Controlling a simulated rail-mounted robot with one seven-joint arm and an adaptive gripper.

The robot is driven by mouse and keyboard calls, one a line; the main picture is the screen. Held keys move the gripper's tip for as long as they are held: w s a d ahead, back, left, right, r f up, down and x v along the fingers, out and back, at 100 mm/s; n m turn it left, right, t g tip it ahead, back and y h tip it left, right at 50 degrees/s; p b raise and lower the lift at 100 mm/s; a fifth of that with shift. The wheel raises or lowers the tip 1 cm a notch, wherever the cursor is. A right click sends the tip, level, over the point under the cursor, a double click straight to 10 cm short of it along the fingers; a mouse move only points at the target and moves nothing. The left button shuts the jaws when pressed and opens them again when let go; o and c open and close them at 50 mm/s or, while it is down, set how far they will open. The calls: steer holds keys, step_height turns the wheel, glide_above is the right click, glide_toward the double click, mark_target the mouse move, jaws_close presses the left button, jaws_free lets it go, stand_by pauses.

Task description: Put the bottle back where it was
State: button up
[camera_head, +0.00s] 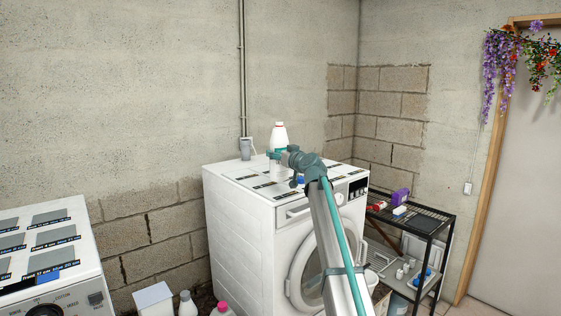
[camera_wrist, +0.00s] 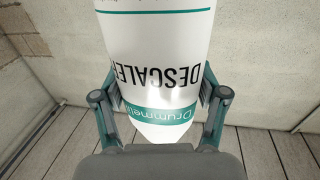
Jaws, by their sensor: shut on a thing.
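My gripper (camera_head: 278,154) is shut on the bottle's body. In the wrist view the bottle (camera_wrist: 160,50) fills the middle, with a white and teal label reading "DESCALE…" upside down. The two fingers of my gripper (camera_wrist: 160,100) press on its sides. My gripper and arm hide part of the bottle's lower end in the head view, and I cannot tell whether its base touches the machine top. Dark labelled rectangles lie on that top, and a small blue item (camera_head: 300,180) shows there.
A second white machine (camera_head: 75,270) with grey labelled patches is at the left. A black rack (camera_head: 430,225) with small items stands at the right. Bottles (camera_head: 187,305) and a white box (camera_head: 153,299) are low between the machines. A grey wall box (camera_head: 246,148) is behind.

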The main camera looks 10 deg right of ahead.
steer(key=shift+w+d+f, duration=0.2)
steer(key=shift+w+f, duration=0.1)
step_height(320, 180, down, 3)
steer(key=shift+w+f+p, duration=0.1)
steer(key=shift+p, duration=0.45)
steer(key=shift+f, duration=0.15)
steer(key=shift+f+b, duration=0.2)
steer(key=shift+b, duration=0.15)
steer(key=o, duration=1.4)
steer(key=shift+r, duration=0.15)
steer(key=shift+r+p, duration=0.15)
steer(key=shift+p, duration=0.3)
steer(key=b+v, duration=0.4)
steer(key=v, duration=0.8)
